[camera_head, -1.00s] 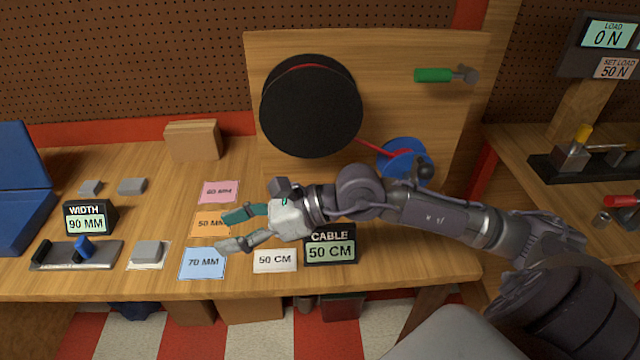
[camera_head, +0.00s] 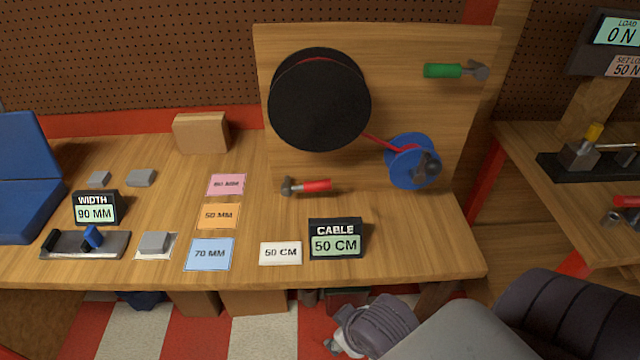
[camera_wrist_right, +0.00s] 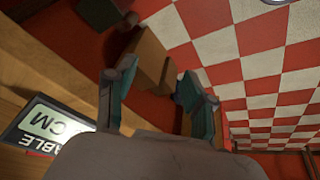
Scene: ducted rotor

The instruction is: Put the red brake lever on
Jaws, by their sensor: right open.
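A lever with a red handle and a grey head (camera_head: 306,186) is at the lower left of the upright wooden board (camera_head: 440,110), its handle pointing right. A matching lever with a green handle (camera_head: 455,71) is at the board's upper right, its head on the right. I cannot tell how firmly either is seated. My right gripper shows in the right wrist view (camera_wrist_right: 157,75), open and empty, below the bench's front edge and well away from the red lever. My left gripper is not in view.
A large black drum (camera_head: 320,105) with a red band and a blue spool (camera_head: 412,162) are on the board. The cable display (camera_head: 336,240), width display (camera_head: 95,208) and coloured cards stand or lie on the bench (camera_head: 420,265).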

